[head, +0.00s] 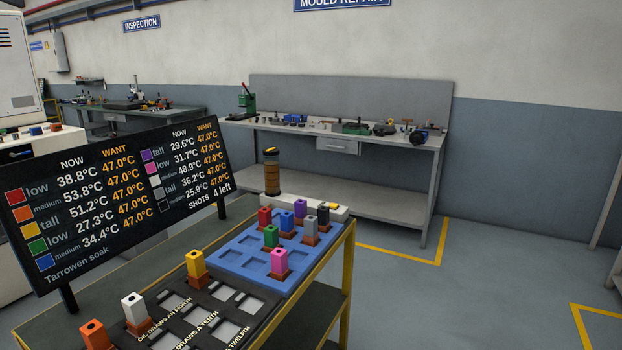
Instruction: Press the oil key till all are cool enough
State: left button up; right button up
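A black board (120,195) lists temperatures now against 47.0°C wanted. Orange reads 53.8, yellow 51.2 and white 48.9; all other colours read below 47.0. It also says "SHOTS 4 left". An orange block (97,337), a white block (136,309) and a yellow block (196,265) stand upright along the left side of a dark tray (262,304), by the label "OIL DRAWS AN EIGHTH". Other rows read "DRAWS A TENTH" and "A TWELFTH", partly cut off. I cannot make out an oil key. Neither gripper is in view.
A blue tray (246,265) behind holds red, blue, purple, green, grey, black and pink (279,261) blocks. An amber cylinder with a dark cap (272,175) stands behind it, by a white bar (328,208). Workbenches line the wall.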

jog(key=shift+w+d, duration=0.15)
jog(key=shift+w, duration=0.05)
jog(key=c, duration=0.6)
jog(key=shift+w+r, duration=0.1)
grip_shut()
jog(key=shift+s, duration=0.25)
